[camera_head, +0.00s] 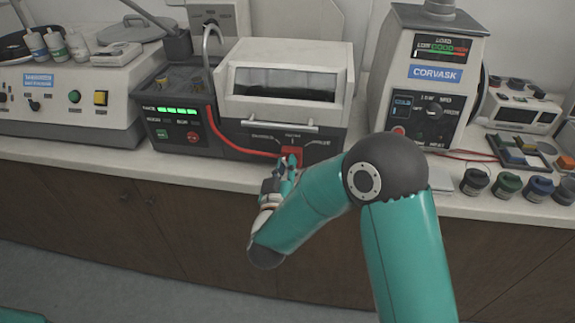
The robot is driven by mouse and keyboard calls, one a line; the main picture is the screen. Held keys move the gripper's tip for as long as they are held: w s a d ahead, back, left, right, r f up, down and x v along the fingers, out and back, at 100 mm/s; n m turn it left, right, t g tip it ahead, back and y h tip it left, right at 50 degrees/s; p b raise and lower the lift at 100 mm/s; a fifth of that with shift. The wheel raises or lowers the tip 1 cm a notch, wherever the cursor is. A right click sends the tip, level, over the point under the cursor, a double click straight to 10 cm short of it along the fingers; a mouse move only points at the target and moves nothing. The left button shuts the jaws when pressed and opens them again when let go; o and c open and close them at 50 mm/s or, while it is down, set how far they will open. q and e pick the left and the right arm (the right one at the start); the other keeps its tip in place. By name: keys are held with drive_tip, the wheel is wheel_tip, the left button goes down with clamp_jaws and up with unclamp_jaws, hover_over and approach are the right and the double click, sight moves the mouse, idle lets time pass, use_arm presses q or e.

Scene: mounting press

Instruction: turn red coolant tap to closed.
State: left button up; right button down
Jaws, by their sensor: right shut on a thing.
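The red coolant tap (291,154) sits low on the dark front of the machine with the windowed hood (285,75). Small white labels stand around it on the panel. My right gripper (288,164) is at the tap, shut on it; the wrist and fingers hide part of it, so the tap's exact angle is hard to tell. A red hose (235,145) runs along the machine's front to the tap. My left gripper is not in view.
A grey Corvask unit (425,80) stands to the right, with several jars (507,184) at the bench's front edge. A control box with a green display (178,111) adjoins the machine on the left. The bench edge (100,158) runs below.

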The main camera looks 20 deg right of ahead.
drive_tip(key=shift+w+a+f+n+p, duration=0.1)
drive_tip(key=shift+a+n+p, duration=0.05)
drive_tip(key=shift+n, duration=0.7)
drive_tip(key=shift+a+f+n+p, duration=0.1)
drive_tip(key=shift+n+p, duration=0.05)
drive_tip(key=shift+n, duration=0.7)
drive_tip(key=c, duration=1.1)
unclamp_jaws()
drive_tip(key=shift+c, duration=0.2)
drive_tip(key=v, duration=1.2)
drive_tip(key=shift+d, duration=0.1)
